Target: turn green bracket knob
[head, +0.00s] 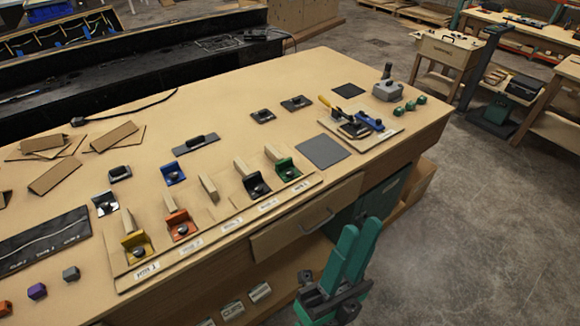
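The green bracket (281,165) is at the right end of the row of coloured brackets on the console board. Its dark round knob (290,173) sits at the bracket's front. A wooden bar stands just behind the bracket's left side. My gripper (358,228), with two teal fingers pointing up in the picture, is in front of the table edge, to the right of and below the green bracket in the picture. It is well apart from the knob. A slight gap shows between the fingertips, and nothing is seen between them.
A drawer handle (317,220) juts from the table front.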

